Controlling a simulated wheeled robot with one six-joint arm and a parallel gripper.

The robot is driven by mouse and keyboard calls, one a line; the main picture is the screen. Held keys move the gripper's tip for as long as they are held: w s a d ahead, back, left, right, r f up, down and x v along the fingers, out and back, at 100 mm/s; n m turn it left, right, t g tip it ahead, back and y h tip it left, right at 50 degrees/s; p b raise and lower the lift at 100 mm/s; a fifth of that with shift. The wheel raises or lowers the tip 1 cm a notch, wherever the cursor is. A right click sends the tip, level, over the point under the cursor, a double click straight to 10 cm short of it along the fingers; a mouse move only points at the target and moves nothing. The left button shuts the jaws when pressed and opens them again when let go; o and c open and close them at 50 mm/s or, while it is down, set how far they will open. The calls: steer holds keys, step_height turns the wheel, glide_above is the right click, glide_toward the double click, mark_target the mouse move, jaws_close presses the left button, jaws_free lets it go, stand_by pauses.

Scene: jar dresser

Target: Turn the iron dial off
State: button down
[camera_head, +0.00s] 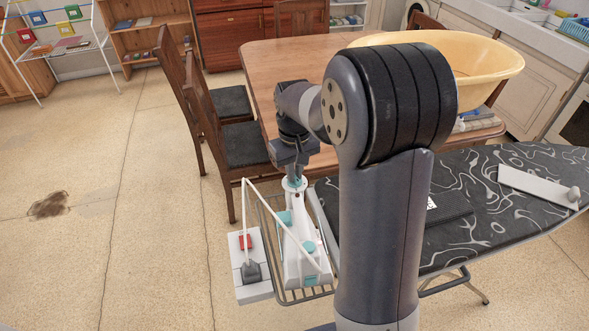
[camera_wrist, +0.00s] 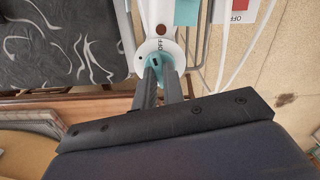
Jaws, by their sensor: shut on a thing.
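The white and teal iron (camera_head: 304,262) stands on the wire rack at the end of the ironing board. Its teal dial (camera_head: 294,184) is at the top in the head view. My gripper (camera_head: 293,172) reaches down to it from above. In the wrist view my gripper (camera_wrist: 161,66) has its two fingers at the teal dial (camera_wrist: 154,59), shut on it. The word OFF shows on the white iron body (camera_wrist: 160,15) just beside the dial. The fingers cover part of the dial, so I cannot tell its setting.
A white socket box (camera_head: 250,275) with a red switch and a plug sits left of the iron, with a white cord looping up. The patterned ironing board (camera_head: 490,230) lies to the right. A wooden table (camera_head: 290,60) and chairs (camera_head: 215,110) stand behind.

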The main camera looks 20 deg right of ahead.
steer(key=shift+m, duration=1.8)
steer(key=c, duration=1.5)
jaws_free()
steer(key=shift+r, duration=0.1)
step_height(320, 180, up, 11)
steer(key=shift+f, duration=0.2)
